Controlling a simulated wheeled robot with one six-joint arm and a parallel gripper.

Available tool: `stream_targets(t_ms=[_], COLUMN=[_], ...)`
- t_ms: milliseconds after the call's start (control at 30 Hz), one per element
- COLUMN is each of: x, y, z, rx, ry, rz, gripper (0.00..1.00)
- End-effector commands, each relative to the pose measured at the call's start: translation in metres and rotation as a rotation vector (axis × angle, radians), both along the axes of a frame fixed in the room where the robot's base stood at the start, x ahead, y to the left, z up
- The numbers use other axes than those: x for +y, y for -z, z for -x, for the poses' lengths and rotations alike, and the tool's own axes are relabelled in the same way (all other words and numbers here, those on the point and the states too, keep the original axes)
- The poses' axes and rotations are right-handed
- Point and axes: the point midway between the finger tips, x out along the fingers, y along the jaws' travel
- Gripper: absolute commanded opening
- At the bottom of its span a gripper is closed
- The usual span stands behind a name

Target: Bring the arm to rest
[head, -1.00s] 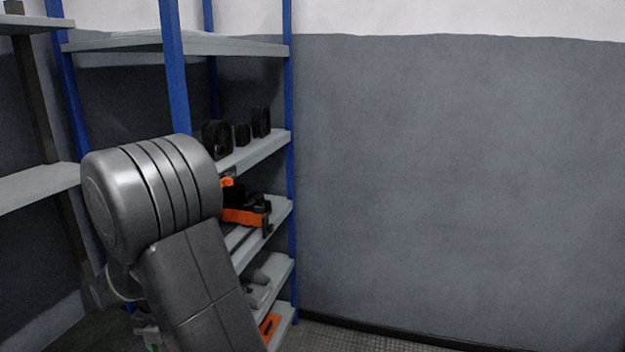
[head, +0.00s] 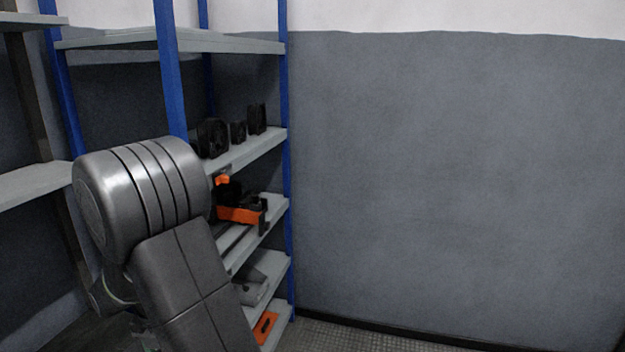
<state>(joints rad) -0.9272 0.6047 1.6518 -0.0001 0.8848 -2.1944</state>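My arm (head: 165,235) stands at the lower left of the head view, with a large grey rounded joint at the top and a link running down to the bottom edge. My gripper is not clearly in view; the joint and link hide what lies behind them. The arm appears in front of the blue-posted shelving and covers part of its shelves. I cannot tell whether it touches them.
Blue-posted shelving (head: 171,75) holds several black parts (head: 213,137), an orange and black item (head: 240,213) and a low orange piece (head: 265,327). Another shelf (head: 32,183) is at far left. A bare grey wall (head: 460,180) fills the right, with floor (head: 350,335) below.

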Motion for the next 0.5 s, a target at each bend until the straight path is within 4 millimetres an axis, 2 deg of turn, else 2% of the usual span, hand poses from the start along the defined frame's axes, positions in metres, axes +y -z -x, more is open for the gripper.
stream_targets(t_ms=[500], x=[0.001], y=[-0.106], z=[-0.001], rx=[-0.004], ry=[0.000], rz=[-0.006], gripper=[0.62])
